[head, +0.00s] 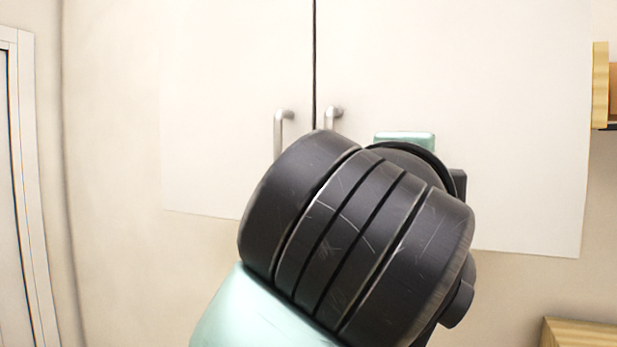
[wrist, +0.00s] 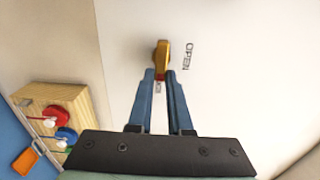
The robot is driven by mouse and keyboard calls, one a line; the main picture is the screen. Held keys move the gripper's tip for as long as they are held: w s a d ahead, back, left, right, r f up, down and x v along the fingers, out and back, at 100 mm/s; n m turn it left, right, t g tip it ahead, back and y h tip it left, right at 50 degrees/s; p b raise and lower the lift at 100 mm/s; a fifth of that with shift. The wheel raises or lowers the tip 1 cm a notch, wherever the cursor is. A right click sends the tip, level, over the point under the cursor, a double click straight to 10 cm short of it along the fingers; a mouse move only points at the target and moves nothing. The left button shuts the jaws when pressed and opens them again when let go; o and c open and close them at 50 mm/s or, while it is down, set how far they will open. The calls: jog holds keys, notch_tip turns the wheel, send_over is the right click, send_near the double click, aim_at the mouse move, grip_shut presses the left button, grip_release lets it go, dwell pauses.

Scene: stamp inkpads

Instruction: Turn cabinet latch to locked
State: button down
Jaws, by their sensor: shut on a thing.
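The cabinet (head: 450,60) is white with two doors and two metal handles, and both doors look closed in the head view. In the wrist view the latch (wrist: 162,51) is a gold-coloured lever on the white door face (wrist: 235,95). The word OPEN is printed to its right, and a second, smaller label below it is partly hidden by my fingers. My gripper (wrist: 161,77) has its blue fingertips closed on the lower end of the latch, with a bit of red between them. In the head view my dark arm hides the latch and gripper.
In the wrist view a wooden rack (wrist: 72,97) with red and blue round pieces stands at the left. In the head view a wooden shelf edge (head: 600,85) is at the right, and a wooden surface (head: 582,334) is at the lower right. A pale frame (head: 28,180) is at far left.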

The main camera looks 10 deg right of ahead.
dwell(0.3)
jog(key=c, duration=0.8)
grip_release()
jog(key=shift+c, duration=0.2)
